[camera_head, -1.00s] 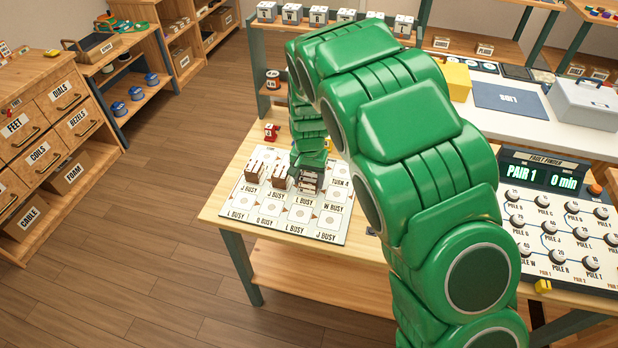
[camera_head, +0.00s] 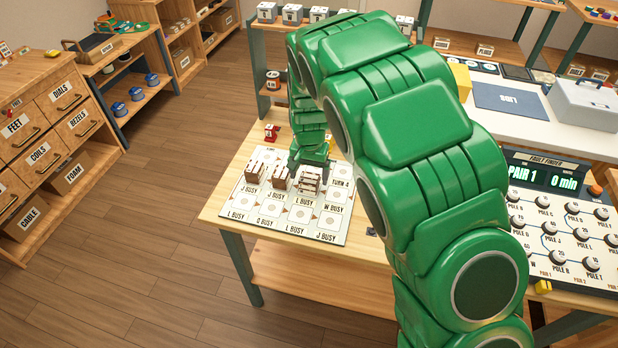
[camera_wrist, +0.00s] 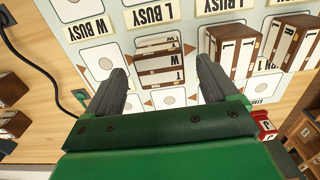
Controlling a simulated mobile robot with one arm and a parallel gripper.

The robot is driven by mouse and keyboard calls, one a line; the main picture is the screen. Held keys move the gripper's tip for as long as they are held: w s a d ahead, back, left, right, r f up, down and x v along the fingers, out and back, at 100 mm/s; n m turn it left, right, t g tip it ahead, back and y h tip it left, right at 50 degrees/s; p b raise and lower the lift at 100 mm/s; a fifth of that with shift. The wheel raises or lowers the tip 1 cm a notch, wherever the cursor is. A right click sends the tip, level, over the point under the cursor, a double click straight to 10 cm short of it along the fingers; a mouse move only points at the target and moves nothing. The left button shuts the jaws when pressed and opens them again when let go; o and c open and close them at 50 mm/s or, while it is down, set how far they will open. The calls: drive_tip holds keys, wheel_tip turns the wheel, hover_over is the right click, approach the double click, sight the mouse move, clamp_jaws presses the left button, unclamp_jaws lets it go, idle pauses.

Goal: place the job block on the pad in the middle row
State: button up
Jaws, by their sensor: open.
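A brown and white block (camera_head: 310,180) stands in the middle row of the printed board (camera_head: 238,212), above an L BUSY label. In the wrist view this block (camera_wrist: 160,65) shows letters that look like W and T, and lies between my spread fingers. My gripper (camera_wrist: 163,72) is open, with a gap visible on both sides of the block. In the head view my gripper (camera_head: 311,158) is just above the block, its fingertips partly hidden. Two similar blocks stand to its left in the head view, one (camera_head: 256,170) and another (camera_head: 279,178).
The fault finder panel (camera_head: 560,215) stands on the right with its knobs. A small red item (camera_head: 271,132) is behind the board, and also shows in the wrist view (camera_wrist: 264,125). More brown blocks (camera_wrist: 12,124) and a dark cable (camera_wrist: 30,60) lie beside the board. Front board pads are bare.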

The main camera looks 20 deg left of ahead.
sight(309, 178)
wheel_tip(309, 178, up, 10)
drive_tip(key=shift+f, duration=0.2)
